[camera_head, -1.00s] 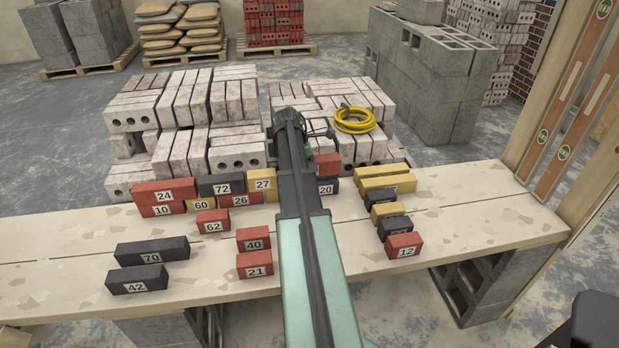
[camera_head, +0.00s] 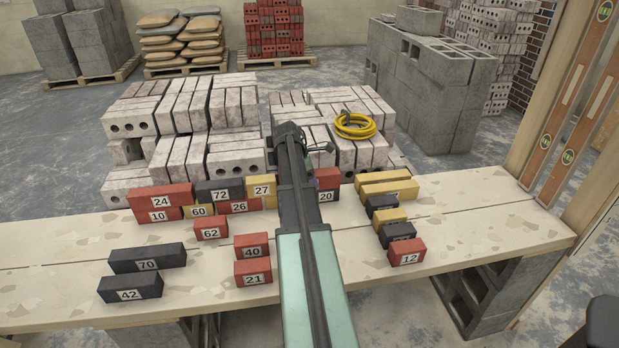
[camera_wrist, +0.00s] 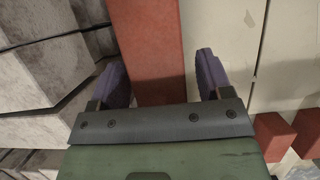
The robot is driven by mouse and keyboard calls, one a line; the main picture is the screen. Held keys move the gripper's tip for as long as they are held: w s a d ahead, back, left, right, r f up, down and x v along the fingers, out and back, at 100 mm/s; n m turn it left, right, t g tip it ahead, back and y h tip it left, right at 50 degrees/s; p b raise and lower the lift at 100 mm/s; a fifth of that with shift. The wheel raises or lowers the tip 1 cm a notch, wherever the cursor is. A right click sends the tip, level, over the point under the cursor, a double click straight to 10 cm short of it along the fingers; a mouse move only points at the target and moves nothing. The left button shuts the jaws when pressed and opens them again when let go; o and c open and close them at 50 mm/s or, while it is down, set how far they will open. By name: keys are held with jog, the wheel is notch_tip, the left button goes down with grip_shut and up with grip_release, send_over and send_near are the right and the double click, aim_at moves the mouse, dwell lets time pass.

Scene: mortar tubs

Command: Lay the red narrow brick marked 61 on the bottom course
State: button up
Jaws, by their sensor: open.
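My gripper (camera_wrist: 160,64) is open in the wrist view, with a finger on each side of a long red brick (camera_wrist: 148,30). Gaps show between the fingers and the brick; its number is not visible. In the head view my arm hides the gripper. Right of the arm, the end of a red brick (camera_head: 328,177) shows, with the label 20 just below it. The visible bottom course left of the arm includes red brick 10 (camera_head: 160,215), yellow brick 60 (camera_head: 199,210) and red brick 26 (camera_head: 238,207). No label 61 is readable.
Red brick 24 (camera_head: 160,201), dark brick 72 (camera_head: 220,194) and yellow brick 27 (camera_head: 262,190) form the upper course. Loose bricks, including dark 70 (camera_head: 147,262) and red 12 (camera_head: 407,257), lie on the bench (camera_head: 500,235). Stacked pale bricks (camera_head: 235,105) stand close behind.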

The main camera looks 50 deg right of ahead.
jog(key=p+v, duration=1.1)
jog(key=v, duration=0.1)
jog(key=shift+s+d+r, duration=0.1)
jog(key=shift+r, duration=0.1)
jog(key=shift+a, duration=0.2)
jog(key=w+a+f+m+t+y, duration=0.1)
jog(key=a+m, duration=0.1)
jog(key=a, duration=1.3)
jog(key=w+a+m+t+y, duration=0.1)
jog(key=w+a+m+t, duration=0.15)
jog(key=a, duration=1.25)
jog(key=s+a+m, duration=0.2)
jog(key=s+a, duration=0.1)
jog(key=a, duration=0.6)
jog(key=s+a+m+y, duration=0.1)
jog(key=s+a+m, duration=0.2)
jog(key=a, duration=0.6)
jog(key=shift+s+a+f, duration=0.15)
jog(key=shift+s+a, duration=0.25)
jog(key=shift+s, duration=0.1)
jog(key=shift+a, duration=0.1)
